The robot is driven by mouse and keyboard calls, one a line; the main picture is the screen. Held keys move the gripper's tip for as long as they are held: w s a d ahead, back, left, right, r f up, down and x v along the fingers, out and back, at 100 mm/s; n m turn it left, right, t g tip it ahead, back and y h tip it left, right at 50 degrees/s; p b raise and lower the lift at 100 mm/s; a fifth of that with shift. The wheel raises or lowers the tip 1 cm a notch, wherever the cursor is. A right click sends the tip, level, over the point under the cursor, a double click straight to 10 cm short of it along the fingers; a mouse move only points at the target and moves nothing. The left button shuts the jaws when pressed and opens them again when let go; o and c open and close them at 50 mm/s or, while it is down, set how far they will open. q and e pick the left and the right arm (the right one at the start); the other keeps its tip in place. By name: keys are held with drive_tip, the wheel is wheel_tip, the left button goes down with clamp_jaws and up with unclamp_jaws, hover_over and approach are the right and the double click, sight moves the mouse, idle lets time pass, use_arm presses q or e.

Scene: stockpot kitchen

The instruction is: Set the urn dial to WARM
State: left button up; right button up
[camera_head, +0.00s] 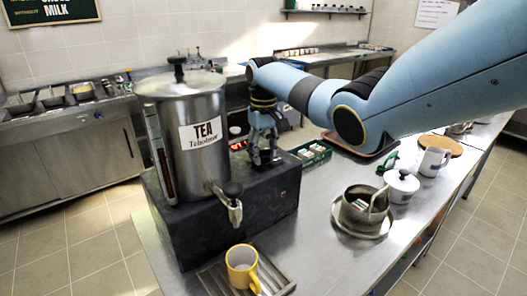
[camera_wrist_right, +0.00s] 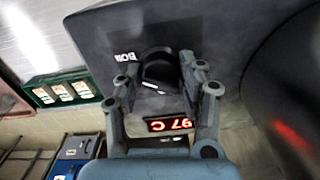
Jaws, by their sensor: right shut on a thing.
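The steel tea urn (camera_head: 203,152) stands on a dark box base (camera_head: 240,205) at the left end of the counter. My right gripper (camera_head: 265,160) reaches down onto the top of the base, beside the urn's right side. In the right wrist view its two fingers (camera_wrist_right: 160,78) are on either side of the dark round dial (camera_wrist_right: 159,66) and shut on it. The dial's pointer and the WARM mark cannot be made out. My left gripper is not in view.
A yellow mug (camera_head: 241,266) sits on the drip grate below the urn's tap (camera_head: 232,200). A green box of packets (camera_head: 313,152) is right of the base. A metal bowl (camera_head: 358,208), a white lidded pot (camera_head: 402,188) and a white mug (camera_head: 433,162) stand further right.

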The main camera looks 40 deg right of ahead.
drive_tip(key=shift+n, duration=0.3)
drive_tip(key=shift+r+n+p, duration=0.1)
drive_tip(key=shift+n+p, duration=0.5)
drive_tip(key=shift+n, duration=0.3)
drive_tip(key=n+p, duration=0.1)
drive_tip(key=n, duration=0.1)
drive_tip(key=shift+n, duration=0.3)
drive_tip(key=n, duration=0.3)
drive_tip(key=shift+n+p, duration=0.3)
drive_tip(key=shift+n, duration=1.5)
drive_tip(key=o, duration=1.2)
